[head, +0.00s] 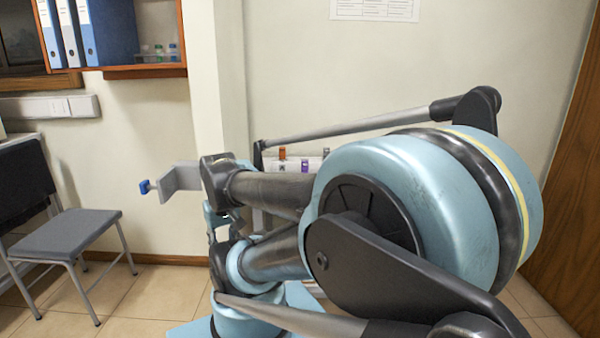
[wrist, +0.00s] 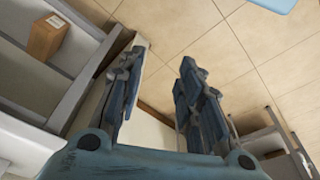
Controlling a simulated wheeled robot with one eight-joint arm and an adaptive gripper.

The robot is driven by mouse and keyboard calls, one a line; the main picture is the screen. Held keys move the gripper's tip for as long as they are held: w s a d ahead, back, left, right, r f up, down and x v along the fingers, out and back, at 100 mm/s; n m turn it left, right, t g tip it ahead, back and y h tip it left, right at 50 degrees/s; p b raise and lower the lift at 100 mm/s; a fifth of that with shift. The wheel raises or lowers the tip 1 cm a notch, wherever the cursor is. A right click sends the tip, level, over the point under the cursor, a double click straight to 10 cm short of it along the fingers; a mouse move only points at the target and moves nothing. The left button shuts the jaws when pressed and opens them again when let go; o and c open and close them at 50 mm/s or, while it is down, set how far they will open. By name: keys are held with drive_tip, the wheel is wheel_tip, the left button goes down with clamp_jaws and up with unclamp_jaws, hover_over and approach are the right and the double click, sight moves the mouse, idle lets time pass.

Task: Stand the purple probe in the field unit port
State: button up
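A small purple item (head: 304,166), which may be the purple probe, shows in the head view just above my arm. It is against a white panel or rack (head: 318,163) behind the arm; its lower part is hidden. I cannot make out the field unit port in either view. My gripper (wrist: 160,62) shows in the wrist view with its two blue fingers spread apart and nothing between them. It points over bare floor. The purple item does not show in the wrist view.
An orange-topped item (head: 282,153) is beside the purple one. A grey bracket with a blue knob (head: 146,187) is left of my arm. A chair (head: 62,232) stands at left. In the wrist view, a brown box (wrist: 45,37) sits on a pale shelf; tiled floor (wrist: 160,30) is clear.

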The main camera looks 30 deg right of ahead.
drive_tip(key=shift+a, duration=0.15)
drive_tip(key=shift+o, duration=1)
drive_tip(key=shift+w, duration=0.1)
drive_tip(key=shift+o, duration=0.8)
drive_tip(key=shift+s+r, duration=0.25)
drive_tip(key=shift+r, duration=0.6)
drive_tip(key=w+d+r+n+g+h, duration=0.3)
drive_tip(key=w+d+r+n, duration=0.6)
drive_tip(key=w+d+r, duration=1.3)
drive_tip(key=w+d+r+n+g+h, duration=0.1)
drive_tip(key=w+d+n+g, duration=0.3)
drive_tip(key=d, duration=0.9)
drive_tip(key=s+d+f, duration=0.1)
drive_tip(key=d+f, duration=0.1)
drive_tip(key=f, duration=0.3)
drive_tip(key=s+d+f+m+t, duration=0.1)
drive_tip(key=d+f, duration=0.1)
drive_tip(key=f, duration=0.3)
drive_tip(key=d+f+t, duration=0.1)
drive_tip(key=f, duration=0.4)
drive_tip(key=shift+s+d+f, duration=0.25)
drive_tip(key=shift+s+d, duration=0.15)
